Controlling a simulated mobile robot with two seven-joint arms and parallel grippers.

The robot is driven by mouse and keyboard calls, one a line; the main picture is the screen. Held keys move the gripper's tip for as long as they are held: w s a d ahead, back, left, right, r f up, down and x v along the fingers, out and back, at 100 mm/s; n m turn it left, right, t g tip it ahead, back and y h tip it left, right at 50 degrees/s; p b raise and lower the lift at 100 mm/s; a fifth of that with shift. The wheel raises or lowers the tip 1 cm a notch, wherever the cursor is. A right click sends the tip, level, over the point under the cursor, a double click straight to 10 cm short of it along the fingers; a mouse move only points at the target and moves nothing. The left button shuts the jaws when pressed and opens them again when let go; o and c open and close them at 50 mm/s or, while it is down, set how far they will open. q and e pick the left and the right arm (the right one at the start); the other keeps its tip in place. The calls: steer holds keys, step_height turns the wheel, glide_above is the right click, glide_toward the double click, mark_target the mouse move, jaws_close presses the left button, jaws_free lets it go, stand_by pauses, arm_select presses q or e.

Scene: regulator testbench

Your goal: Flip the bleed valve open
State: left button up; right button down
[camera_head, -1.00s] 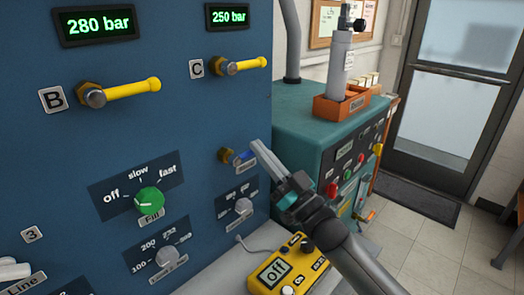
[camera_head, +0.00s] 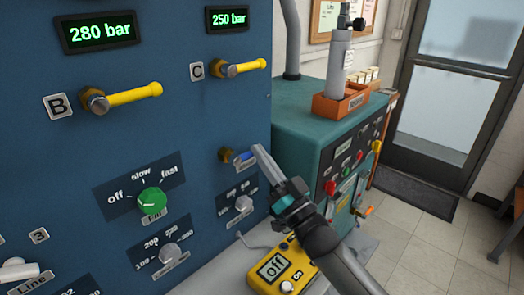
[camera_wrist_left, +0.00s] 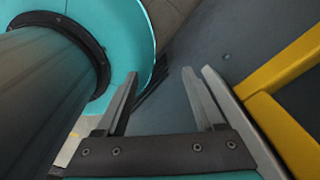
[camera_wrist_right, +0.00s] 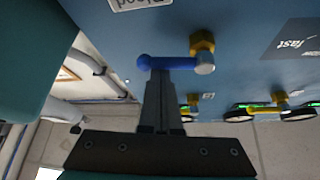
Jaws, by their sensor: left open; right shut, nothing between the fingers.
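The bleed valve has a short blue lever (camera_head: 243,156) on a brass fitting (camera_head: 226,155), low on the right side of the blue panel. In the right wrist view the blue lever (camera_wrist_right: 165,63) lies across the picture, with its rounded end at left and a "Bleed" label (camera_wrist_right: 140,3) above. My right gripper (camera_head: 258,149) is shut and empty, its fingertips at the lever's free end. In the right wrist view the fingertips (camera_wrist_right: 159,75) overlap the lever's lower edge; I cannot tell whether they touch. My left gripper (camera_wrist_left: 160,74) is open and empty.
Yellow levers B (camera_head: 130,95) and C (camera_head: 243,68) stick out above. A green fill knob (camera_head: 152,201) and a grey knob (camera_head: 243,204) sit nearby. A yellow meter (camera_head: 290,270) lies below my right arm. A teal machine (camera_head: 300,118) stands at right. A yellow bar (camera_wrist_left: 285,130) is close to my left gripper.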

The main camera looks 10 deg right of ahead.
arm_select(q)
step_height(320, 180, up, 16)
steer(key=p, duration=1.5)
steer(key=shift+p, duration=0.4)
arm_select(e)
steer(key=s+a+f+m+g+h, duration=0.1)
steer(key=m+h, duration=0.3)
steer(key=m, duration=0.5)
steer(key=s+a+f+m+g+h, duration=0.1)
steer(key=m+h, duration=0.4)
steer(key=m, duration=0.5)
steer(key=shift+s+a+f+m+g, duration=0.2)
steer(key=shift+a+f+m+g, duration=0.1)
steer(key=shift+a+f+g, duration=0.9)
arm_select(q)
steer(key=shift+r, duration=0.1)
arm_select(e)
steer(key=shift+d+f, duration=0.2)
steer(key=shift+d, duration=0.15)
